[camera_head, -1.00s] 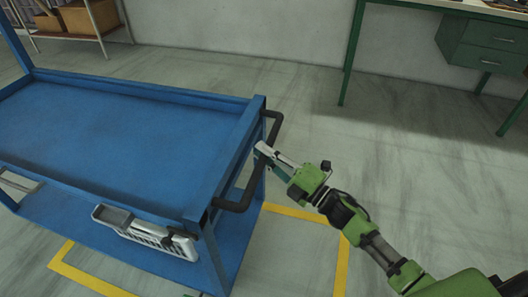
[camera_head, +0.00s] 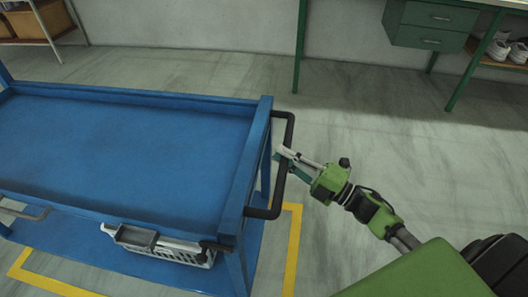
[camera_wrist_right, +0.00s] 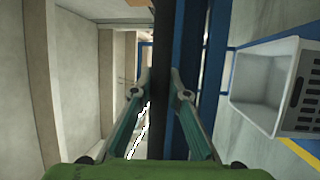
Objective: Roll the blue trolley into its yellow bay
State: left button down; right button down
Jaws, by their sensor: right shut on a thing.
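The blue trolley (camera_head: 125,140) fills the left of the head view, its empty top deck facing up. A black handle (camera_head: 288,130) sticks out from its right end. My right gripper (camera_head: 284,154) is shut on this handle. In the wrist view the black bar (camera_wrist_right: 160,110) stands between the two fingers. Yellow floor lines of the bay (camera_head: 292,250) show to the right of the trolley and in front of it (camera_head: 35,280). The trolley stands over the marked area and hides the bay's far side. My left gripper is not in view.
A grey slotted crate (camera_head: 160,245) sits on the trolley's lower shelf. A green-legged bench with drawers (camera_head: 432,28) stands by the back wall, with shoes (camera_head: 505,48) on a shelf at right. Another shelf with boxes (camera_head: 30,22) is at back left. Floor right of the trolley is clear.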

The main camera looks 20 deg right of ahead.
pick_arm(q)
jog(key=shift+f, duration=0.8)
pick_arm(e)
jog(key=s+d, duration=0.4)
jog(key=d, duration=0.2)
jog(key=shift+s+d, duration=0.2)
jog(key=shift+d, duration=0.1)
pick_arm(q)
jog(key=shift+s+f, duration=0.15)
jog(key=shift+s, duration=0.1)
pick_arm(e)
jog(key=c, duration=1.9)
grip_release()
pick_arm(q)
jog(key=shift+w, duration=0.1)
pick_arm(e)
jog(key=v, duration=1.2)
